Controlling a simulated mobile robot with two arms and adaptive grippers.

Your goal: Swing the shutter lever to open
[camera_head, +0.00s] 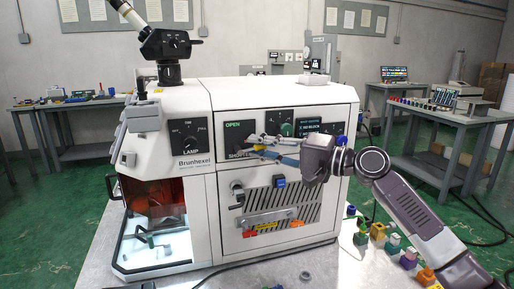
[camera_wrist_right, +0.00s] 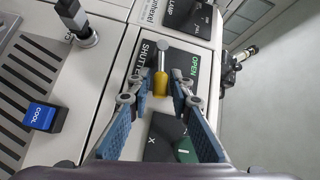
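The shutter lever is on the dark shutter panel (camera_head: 233,129) of the white machine. In the right wrist view it has a grey shaft and a yellow grip (camera_wrist_right: 160,84). The shaft runs from a pivot near the "SHUTTER" label, and the "OPEN" label (camera_wrist_right: 193,75) lies to one side. In the head view the lever points roughly sideways, to the right, and is mostly hidden by my gripper. My right gripper (camera_head: 256,145) is at the panel, its blue fingers on both sides of the yellow grip, seemingly with small gaps. Firm contact does not show. My left gripper is not in view.
The lamp dial (camera_head: 189,140) is left of the shutter panel. Several coloured blocks (camera_head: 393,243) stand on the table at the right.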

